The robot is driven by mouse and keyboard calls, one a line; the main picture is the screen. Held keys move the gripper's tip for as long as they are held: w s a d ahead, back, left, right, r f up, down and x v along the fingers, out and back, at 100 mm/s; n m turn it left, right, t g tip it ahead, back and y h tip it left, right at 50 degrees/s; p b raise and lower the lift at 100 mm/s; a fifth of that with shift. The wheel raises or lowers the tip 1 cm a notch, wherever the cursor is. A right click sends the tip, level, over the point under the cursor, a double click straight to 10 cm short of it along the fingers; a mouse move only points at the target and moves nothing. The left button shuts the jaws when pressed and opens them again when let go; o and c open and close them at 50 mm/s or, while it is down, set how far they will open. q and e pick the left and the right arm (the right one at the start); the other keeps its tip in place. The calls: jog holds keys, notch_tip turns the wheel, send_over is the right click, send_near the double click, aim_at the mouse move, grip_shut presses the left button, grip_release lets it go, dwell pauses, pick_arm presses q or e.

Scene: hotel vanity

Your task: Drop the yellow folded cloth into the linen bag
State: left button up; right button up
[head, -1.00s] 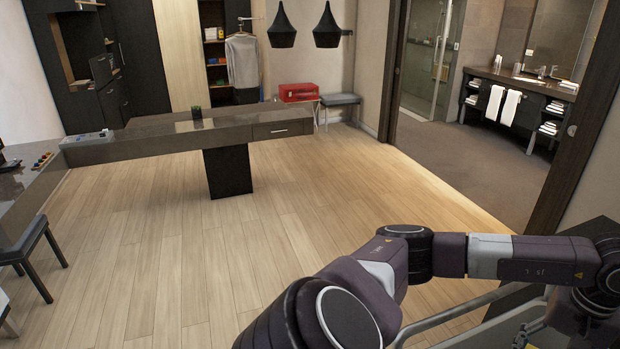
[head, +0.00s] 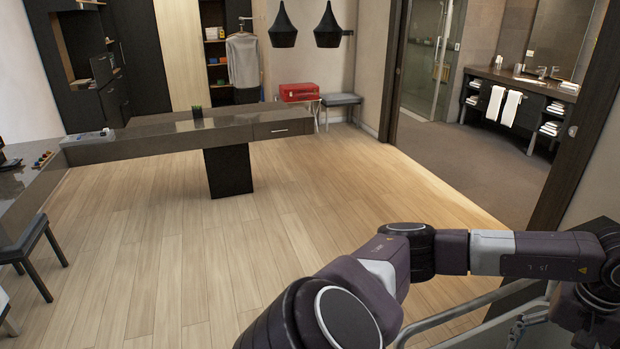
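The yellow folded cloth is not visible in the head view. A pale grey curved rim (head: 455,317) shows at the bottom right, under my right arm; I cannot tell whether it belongs to the linen bag. My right arm reaches across the lower right and bends down at the right edge. My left gripper is out of view.
A dark surface (head: 512,302) lies beside the rim at the right. A long grey counter (head: 140,147) stands across the room, with a chair (head: 38,255) at the left. The wooden floor (head: 200,270) between is clear. A doorway opens to a bathroom vanity (head: 530,90).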

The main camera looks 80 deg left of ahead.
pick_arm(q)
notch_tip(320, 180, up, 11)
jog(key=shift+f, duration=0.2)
